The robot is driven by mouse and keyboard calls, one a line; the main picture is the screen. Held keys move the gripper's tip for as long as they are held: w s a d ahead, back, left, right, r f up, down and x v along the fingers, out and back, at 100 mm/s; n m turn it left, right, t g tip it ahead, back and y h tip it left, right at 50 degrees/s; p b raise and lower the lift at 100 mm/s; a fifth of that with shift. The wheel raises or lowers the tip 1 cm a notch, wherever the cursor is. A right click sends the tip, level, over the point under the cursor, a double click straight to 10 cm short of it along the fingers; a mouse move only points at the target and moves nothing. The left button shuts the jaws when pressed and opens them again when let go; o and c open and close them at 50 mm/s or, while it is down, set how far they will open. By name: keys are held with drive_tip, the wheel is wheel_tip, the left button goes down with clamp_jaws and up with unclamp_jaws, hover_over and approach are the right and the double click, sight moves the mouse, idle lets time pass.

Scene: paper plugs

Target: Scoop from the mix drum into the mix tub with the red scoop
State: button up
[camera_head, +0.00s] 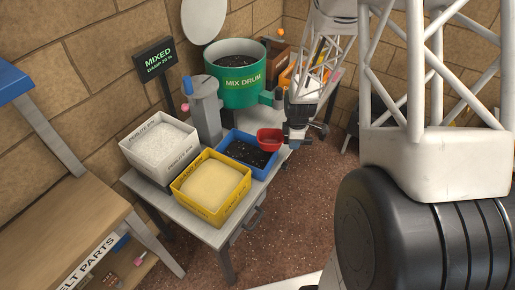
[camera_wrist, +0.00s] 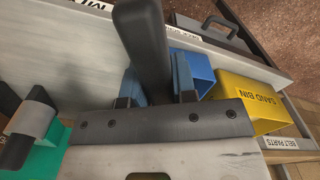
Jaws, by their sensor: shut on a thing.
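The red scoop (camera_head: 269,137) is at the right end of the blue mix tub (camera_head: 236,134) in the head view, at about rim height or just above. I cannot tell whether it touches the tub or holds any mix. Dark mix lies in the tub. My gripper (camera_head: 293,134) is shut on the scoop's dark handle (camera_wrist: 143,42), which stands between the blue fingers (camera_wrist: 157,88) in the wrist view. The scoop's bowl is hidden there. The green mix drum (camera_head: 241,88) stands behind the tub, with dark mix inside. Part of the blue tub shows in the wrist view (camera_wrist: 199,70).
A white perlite bin (camera_head: 178,166) and a yellow sand bin (camera_head: 214,207) stand left and in front of the tub on the grey table (camera_head: 140,186). A grey post (camera_head: 207,112) stands between tub and sign (camera_head: 156,59). A wooden bench (camera_head: 60,215) is at left.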

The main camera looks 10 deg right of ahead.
drive_tip(key=shift+r, duration=0.15)
drive_tip(key=shift+r, duration=1.85)
